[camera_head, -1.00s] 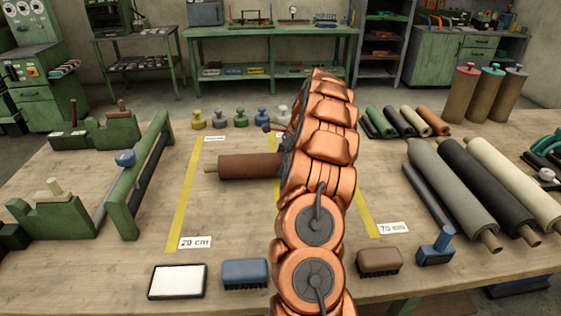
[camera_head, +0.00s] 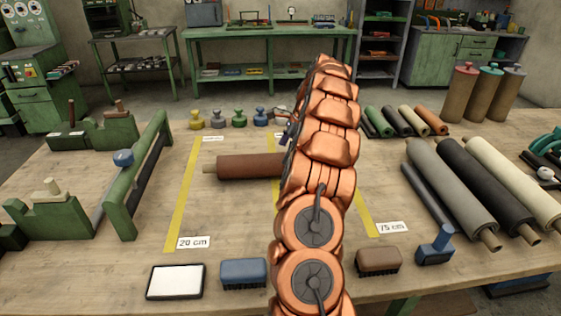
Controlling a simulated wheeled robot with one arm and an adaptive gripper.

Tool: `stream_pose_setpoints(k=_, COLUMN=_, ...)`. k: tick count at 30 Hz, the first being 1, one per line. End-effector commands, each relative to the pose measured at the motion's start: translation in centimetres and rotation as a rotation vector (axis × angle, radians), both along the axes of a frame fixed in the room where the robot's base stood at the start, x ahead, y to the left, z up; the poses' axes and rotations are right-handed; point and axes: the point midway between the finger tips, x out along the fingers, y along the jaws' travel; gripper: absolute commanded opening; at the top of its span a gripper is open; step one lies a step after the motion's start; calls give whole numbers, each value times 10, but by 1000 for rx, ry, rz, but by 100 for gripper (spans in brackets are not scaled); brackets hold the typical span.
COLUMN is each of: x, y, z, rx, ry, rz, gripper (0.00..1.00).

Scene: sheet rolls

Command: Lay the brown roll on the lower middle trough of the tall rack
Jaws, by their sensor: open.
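The brown roll (camera_head: 245,166) lies on the table between two yellow floor-style lines, its pale core end poking out on the left. Its right end is hidden behind my arm. My gripper (camera_head: 284,116) shows only in part, at the left edge of my copper arm, above and behind the roll in the picture. It is open and apart from the visible part of the roll; its fingertips are mostly hidden. I cannot make out for certain a tall rack with troughs; green metal stands (camera_head: 146,178) are at the left of the table.
Grey, black and cream rolls (camera_head: 450,195) lie at the right, with several small rolls (camera_head: 398,120) behind them. Coloured knobbed weights (camera_head: 239,118) line the back. Brushes (camera_head: 244,273) and a white pad (camera_head: 176,281) sit at the front edge.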

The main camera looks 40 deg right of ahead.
Motion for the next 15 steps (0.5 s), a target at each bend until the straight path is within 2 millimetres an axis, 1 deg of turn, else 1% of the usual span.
stream_pose_setpoints(k=1, x=-1, y=-3, z=7, rx=-4, ry=-3, rz=-2, gripper=100)
stream_pose_setpoints(k=6, x=-6, y=-10, z=27, rx=-5, ry=-3, rz=-1, gripper=100)
stream_pose_setpoints(k=12, x=-12, y=-16, z=46, rx=-5, ry=-3, rz=-1, gripper=100)
stream_pose_setpoints(k=15, x=-14, y=-17, z=52, rx=0, ry=1, rz=0, gripper=100)
